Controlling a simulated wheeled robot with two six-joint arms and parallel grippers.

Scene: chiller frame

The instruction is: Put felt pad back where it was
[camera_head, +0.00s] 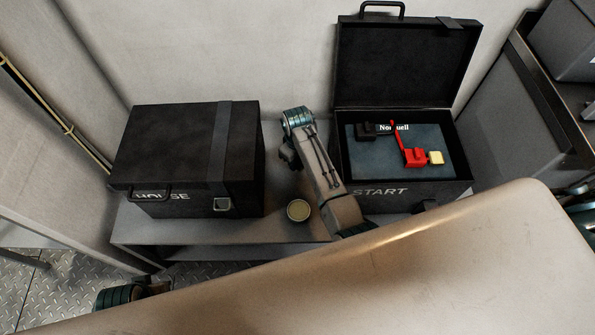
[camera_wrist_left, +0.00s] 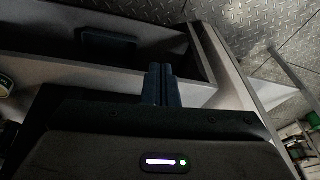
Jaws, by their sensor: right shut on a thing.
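I cannot make out the felt pad for certain. My right gripper (camera_head: 288,156) is at the end of the arm in the middle of the head view, between the two black cases, above the bench. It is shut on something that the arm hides. The open START case (camera_head: 352,182) stands to its right.
A closed black HOUSE case (camera_head: 165,150) stands on the left of the grey bench (camera_head: 140,230). A small round tin (camera_head: 298,210) sits near the bench's front edge between the cases. The START case's raised lid (camera_head: 405,65) stands at the back.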

